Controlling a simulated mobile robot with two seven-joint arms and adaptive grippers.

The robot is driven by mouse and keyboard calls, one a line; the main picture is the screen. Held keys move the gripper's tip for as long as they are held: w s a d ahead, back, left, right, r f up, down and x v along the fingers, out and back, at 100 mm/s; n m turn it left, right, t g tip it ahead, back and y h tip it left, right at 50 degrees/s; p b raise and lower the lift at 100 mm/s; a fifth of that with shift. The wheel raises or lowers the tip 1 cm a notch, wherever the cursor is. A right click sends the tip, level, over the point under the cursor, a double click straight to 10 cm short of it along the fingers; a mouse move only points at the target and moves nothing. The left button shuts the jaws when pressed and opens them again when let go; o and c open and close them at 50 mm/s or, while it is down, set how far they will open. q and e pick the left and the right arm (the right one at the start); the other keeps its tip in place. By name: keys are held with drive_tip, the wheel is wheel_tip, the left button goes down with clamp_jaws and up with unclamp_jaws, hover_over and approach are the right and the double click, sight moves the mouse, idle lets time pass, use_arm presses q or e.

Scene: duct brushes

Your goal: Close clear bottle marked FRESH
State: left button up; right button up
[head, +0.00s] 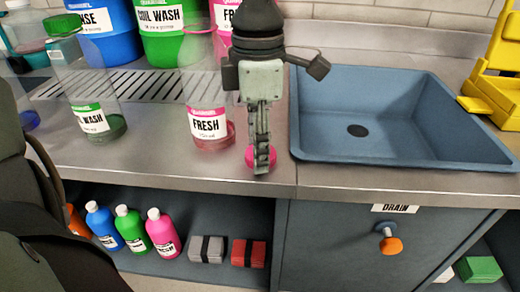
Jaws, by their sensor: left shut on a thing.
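The clear bottle marked FRESH (209,95) stands upright on the steel counter, with a little pink liquid at its bottom. No cap shows on its top. A pink cap (250,160) is at the fingertips of my left gripper (262,158), to the right of the bottle's base. The left gripper points down and is shut on the cap. I cannot tell whether the cap touches the counter. The fingers hide part of the cap. My right gripper is not in view.
A clear bottle marked SOIL WASH (92,95) with a green cap stands to the left. Large blue (105,45) and green (160,48) containers stand behind. A blue sink (425,120) is at right, with a yellow object (490,95) beyond. Small bottles (160,230) stand on the shelf below.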

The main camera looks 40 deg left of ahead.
sight(208, 86)
use_arm(q)
wheel_tip(208, 86, up, 10)
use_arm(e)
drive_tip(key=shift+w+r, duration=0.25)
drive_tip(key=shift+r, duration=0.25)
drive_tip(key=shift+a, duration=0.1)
